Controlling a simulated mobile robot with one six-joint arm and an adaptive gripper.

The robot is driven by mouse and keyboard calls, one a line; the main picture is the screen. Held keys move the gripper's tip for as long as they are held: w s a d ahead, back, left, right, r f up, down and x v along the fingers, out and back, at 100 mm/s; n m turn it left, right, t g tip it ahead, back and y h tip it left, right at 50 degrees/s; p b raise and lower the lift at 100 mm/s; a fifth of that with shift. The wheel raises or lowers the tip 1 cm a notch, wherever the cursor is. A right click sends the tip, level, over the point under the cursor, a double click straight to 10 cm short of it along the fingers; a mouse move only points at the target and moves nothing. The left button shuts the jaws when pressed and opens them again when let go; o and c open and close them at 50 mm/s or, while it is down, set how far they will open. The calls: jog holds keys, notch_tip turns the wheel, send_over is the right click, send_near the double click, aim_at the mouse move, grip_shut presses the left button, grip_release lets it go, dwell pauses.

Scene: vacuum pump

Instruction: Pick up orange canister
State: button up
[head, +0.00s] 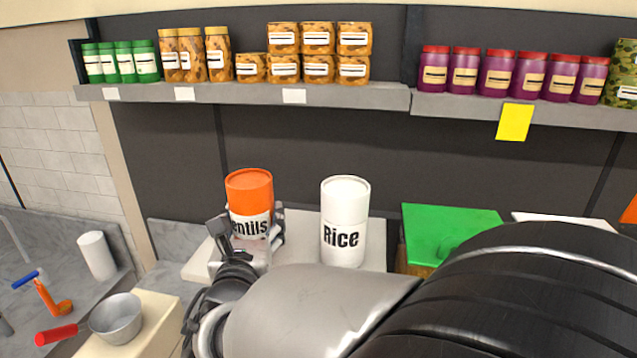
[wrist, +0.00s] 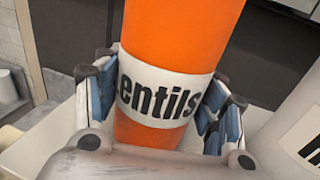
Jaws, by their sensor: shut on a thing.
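The orange canister (head: 249,193) has a white band lettered "entils", its first letter hidden. It stands upright, at or just above the white board (head: 300,225); I cannot tell whether its base touches. My gripper (head: 246,238) is shut on the canister, a finger on each side of its lower part. In the wrist view the canister (wrist: 180,40) fills the middle, with the fingers of my gripper (wrist: 160,115) against both sides of the label. Its base is hidden behind my gripper.
A white "Rice" canister (head: 344,215) stands close on the right. A green board (head: 447,228) lies further right. A metal bowl (head: 116,318) and a white cup (head: 97,255) are at left. A shelf (head: 245,95) with jars runs above.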

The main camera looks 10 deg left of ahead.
jog(key=shift+w+r, duration=0.1)
jog(key=shift+c, duration=1.3)
jog(key=shift+r, duration=0.1)
jog(key=c, duration=0.4)
